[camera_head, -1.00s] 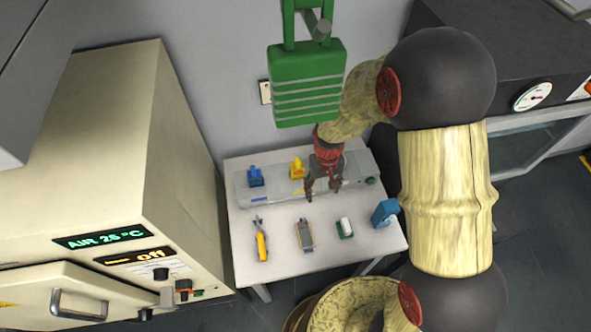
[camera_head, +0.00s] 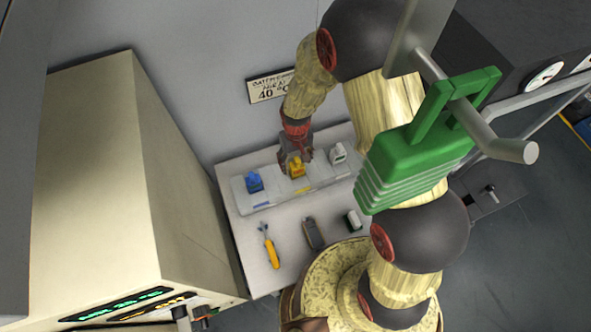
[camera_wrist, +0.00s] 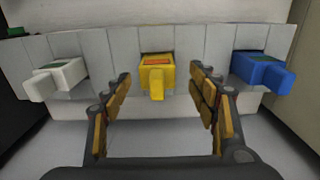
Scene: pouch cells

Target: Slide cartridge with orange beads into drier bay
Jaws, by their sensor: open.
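A yellow cartridge (camera_head: 297,168) with a small orange window stands in the middle of a long pale grey rack (camera_head: 325,176). In the wrist view the yellow cartridge (camera_wrist: 156,72) is centred ahead, its handle pointing towards me. A blue cartridge (camera_wrist: 262,73) is to its right and a white cartridge (camera_wrist: 56,78) to its left, both with green windows. My gripper (camera_wrist: 161,84) is open, its fingers on either side of the yellow cartridge's line, with gaps showing. It is close to that cartridge in the head view. I cannot make out which place is the drier bay.
The white table (camera_head: 238,239) also holds yellow-handled pliers (camera_head: 269,246), a dark grey tool (camera_head: 313,233) and a small green-and-white item (camera_head: 352,220). A beige cabinet (camera_head: 95,170) stands at left. A green finned block (camera_head: 425,150) on a grey rod covers the table's right part.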

